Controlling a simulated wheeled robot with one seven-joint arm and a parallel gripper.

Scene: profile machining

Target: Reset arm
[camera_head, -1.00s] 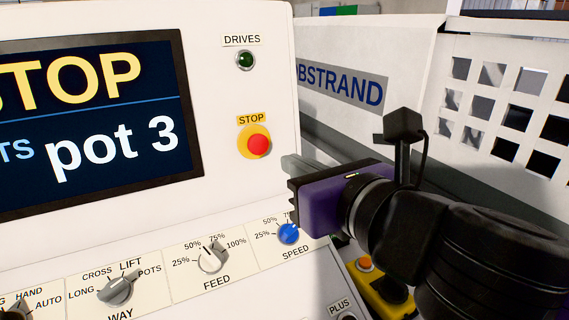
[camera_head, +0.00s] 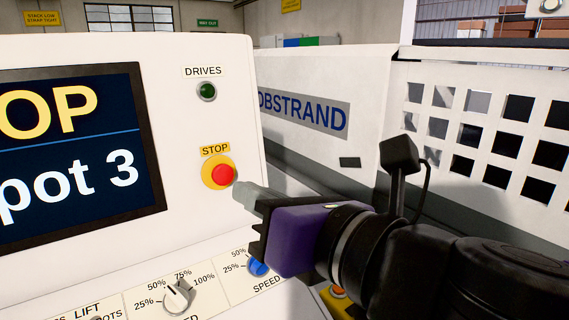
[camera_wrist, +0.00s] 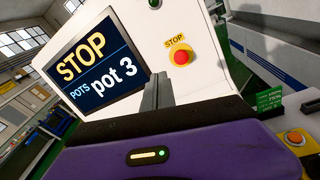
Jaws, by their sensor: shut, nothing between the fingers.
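My gripper (camera_head: 246,196) shows in the head view with its purple body and grey fingers, in front of the control panel. Its fingers are shut with nothing held. The fingertips appear just below and right of the red STOP button (camera_head: 222,174) on its yellow base; I cannot tell if they touch it. In the wrist view my closed fingers (camera_wrist: 157,90) point up at the panel, left of and below the red STOP button (camera_wrist: 181,57). The screen (camera_head: 75,150) reads "pot 3" under a partly cut-off word, which the wrist view shows as "STOP".
A dark green DRIVES lamp (camera_head: 206,91) sits above the button. The FEED knob (camera_head: 178,295) and blue SPEED knob (camera_head: 258,267) are on the sloped panel below my gripper. A white machine cover with a perforated guard (camera_head: 490,125) stands at the right. An orange button (camera_wrist: 295,138) shows in the wrist view.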

